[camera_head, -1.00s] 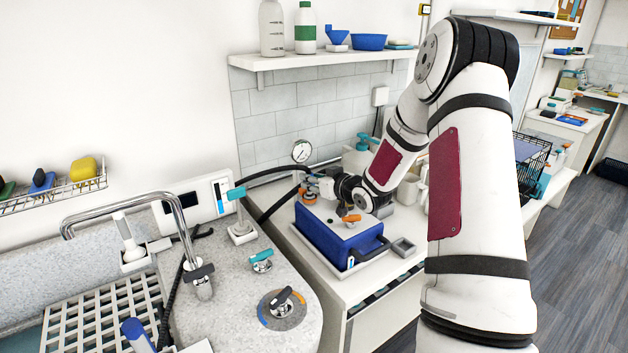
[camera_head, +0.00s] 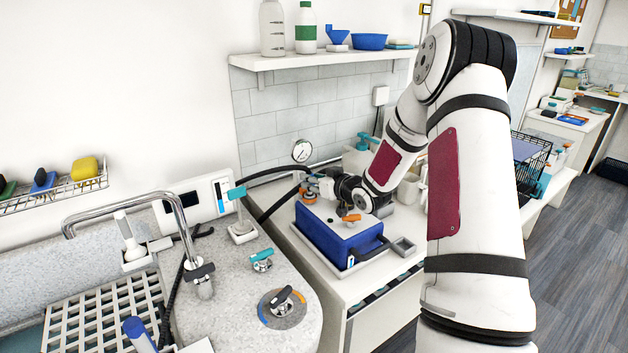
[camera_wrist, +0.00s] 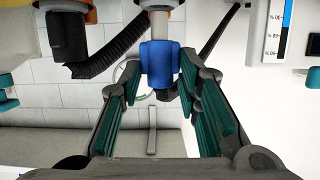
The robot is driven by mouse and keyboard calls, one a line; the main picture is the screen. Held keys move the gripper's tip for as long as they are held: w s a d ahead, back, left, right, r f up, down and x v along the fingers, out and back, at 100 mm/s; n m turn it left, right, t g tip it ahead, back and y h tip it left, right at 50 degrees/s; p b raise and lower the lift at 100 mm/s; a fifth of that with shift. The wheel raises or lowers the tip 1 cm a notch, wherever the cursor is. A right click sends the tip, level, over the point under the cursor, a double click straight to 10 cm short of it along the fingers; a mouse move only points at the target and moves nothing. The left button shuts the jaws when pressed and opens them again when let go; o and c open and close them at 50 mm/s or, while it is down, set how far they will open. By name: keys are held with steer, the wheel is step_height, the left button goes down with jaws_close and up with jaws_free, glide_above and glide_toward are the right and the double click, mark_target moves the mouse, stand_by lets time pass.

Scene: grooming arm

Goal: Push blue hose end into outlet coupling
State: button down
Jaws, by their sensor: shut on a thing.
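My gripper (camera_wrist: 159,74) has its green-padded fingers on either side of the blue hose end (camera_wrist: 158,58) in the wrist view and is shut on it. A pale, straight tube (camera_wrist: 158,22) lines up with the top of the blue piece; I cannot tell whether this is the outlet coupling or how far the parts are joined. A dark piece shows just below the blue one.
A blue box-shaped unit (camera_head: 336,238) with a pale top and orange knob stands in a tray on the counter. A pressure gauge (camera_head: 301,151) and dark hoses (camera_head: 272,172) are close to my gripper. A ribbed black hose (camera_wrist: 108,55) passes left in the wrist view.

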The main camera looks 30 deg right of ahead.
steer(key=shift+f, duration=0.45)
steer(key=shift+r, duration=0.2)
steer(key=shift+r+p, duration=0.35)
steer(key=shift+r, duration=0.05)
steer(key=shift+r, duration=0.25)
steer(key=shift+p, duration=0.65)
stand_by(1.5)
steer(key=shift+f, duration=0.8)
steer(key=shift+r, duration=0.25)
steer(key=shift+r, duration=0.3)
steer(key=shift+p, duration=0.5)
stand_by(1.7)
